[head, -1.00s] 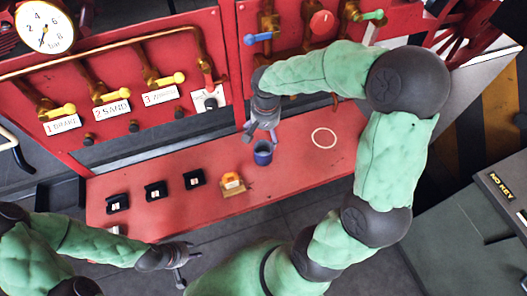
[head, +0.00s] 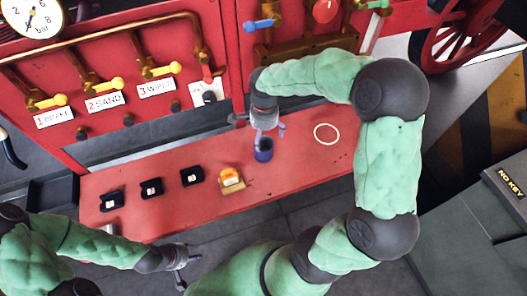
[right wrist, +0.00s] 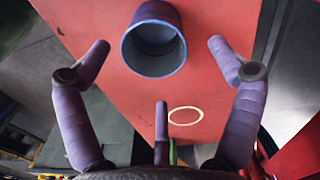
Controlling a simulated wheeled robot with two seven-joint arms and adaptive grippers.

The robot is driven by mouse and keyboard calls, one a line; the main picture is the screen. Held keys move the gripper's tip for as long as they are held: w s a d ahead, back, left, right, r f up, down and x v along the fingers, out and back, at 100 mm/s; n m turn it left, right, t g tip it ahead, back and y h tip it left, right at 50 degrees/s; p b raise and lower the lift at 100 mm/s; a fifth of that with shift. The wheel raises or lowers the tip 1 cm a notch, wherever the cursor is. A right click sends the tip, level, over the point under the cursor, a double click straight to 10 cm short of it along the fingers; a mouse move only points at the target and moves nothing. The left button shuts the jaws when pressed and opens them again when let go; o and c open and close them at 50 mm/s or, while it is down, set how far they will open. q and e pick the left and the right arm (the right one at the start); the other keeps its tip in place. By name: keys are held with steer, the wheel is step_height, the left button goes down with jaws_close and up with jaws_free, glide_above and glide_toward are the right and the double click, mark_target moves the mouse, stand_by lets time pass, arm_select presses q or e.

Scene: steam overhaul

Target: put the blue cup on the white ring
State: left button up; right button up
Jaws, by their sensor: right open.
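The blue cup (head: 263,151) stands on the red bench, and its open mouth shows in the right wrist view (right wrist: 153,62). The white ring (head: 326,134) is a thin outline on the bench to the right of the cup; it also shows in the right wrist view (right wrist: 186,116) and is empty. My right gripper (head: 264,134) is open just above and behind the cup; in the right wrist view (right wrist: 158,60) its fingers are spread, with the cup ahead between them. I cannot tell any contact. My left gripper (head: 186,267) is empty off the bench's front edge, its fingers apart.
An orange object on a wooden base (head: 231,178) stands left of the cup. Several black holders (head: 151,188) line the bench's left part. The red panel with yellow-handled valves (head: 120,83) rises behind. The bench (head: 290,165) is clear between cup and ring.

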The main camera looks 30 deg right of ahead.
mark_target(264, 148)
steer(key=shift+s+a+f+b, duration=0.15)
steer(key=shift+f+b, duration=0.4)
steer(key=shift+f, duration=1.2)
steer(key=shift+a+f+b, duration=0.1)
steer(key=shift+f+b, duration=0.4)
steer(key=shift+f, duration=1.2)
steer(key=shift+r, duration=0.1)
steer(key=c, duration=1.4)
steer(key=shift+r, duration=0.5)
step_height(264, 148, up, 2)
steer(key=shift+r+p, duration=0.1)
steer(key=shift+p, duration=0.4)
steer(key=s+a+r+p, duration=0.1)
steer(key=s+a+r, duration=0.1)
steer(key=s+r, duration=0.1)
steer(key=s+a+r+p, duration=0.1)
steer(key=s+a+r, duration=0.2)
steer(key=s, duration=0.1)
steer(key=s+a+r+p, duration=0.1)
steer(key=s+a+r, duration=0.2)
steer(key=s, duration=0.1)
steer(key=shift+s+a+r+p, duration=0.15)
steer(key=shift+s+r+p, duration=0.05)
steer(key=shift+r+p, duration=0.2)
